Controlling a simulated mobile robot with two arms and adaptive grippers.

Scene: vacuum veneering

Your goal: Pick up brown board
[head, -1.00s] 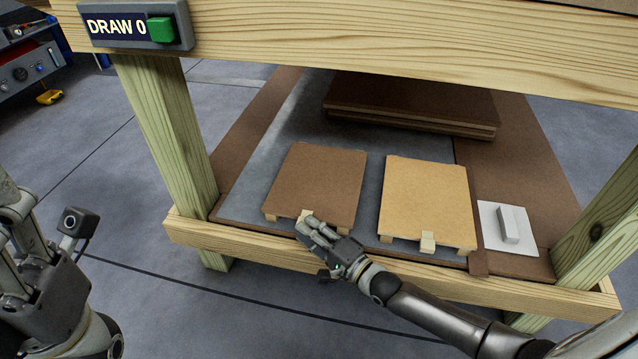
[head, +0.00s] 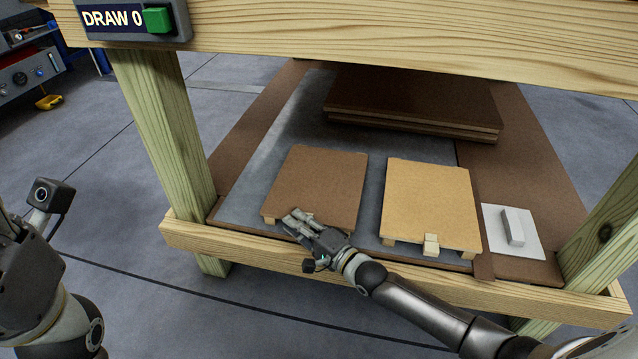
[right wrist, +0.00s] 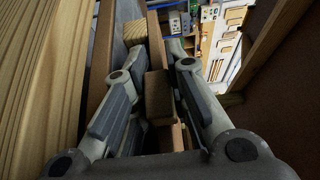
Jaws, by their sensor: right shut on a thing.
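The brown board (head: 318,180) lies on the lower shelf, left of a lighter tan board. It rests on small pale blocks along its front edge. My right gripper (head: 292,221) is at the board's front edge and hides its front tab. In the right wrist view my right gripper (right wrist: 158,80) has its fingers closed around a brown block (right wrist: 158,98), which looks like that tab. The board looks about level; whether it is lifted off the shelf cannot be told. My left gripper shows only partly at the left edge of the head view, its fingertips out of sight.
The tan board (head: 430,200) with its own front tab lies close to the right. A white plate with a handle (head: 513,229) is farther right. Stacked dark boards (head: 415,105) lie behind. Wooden posts, a front rail (head: 400,275) and a top beam (head: 380,35) frame the shelf.

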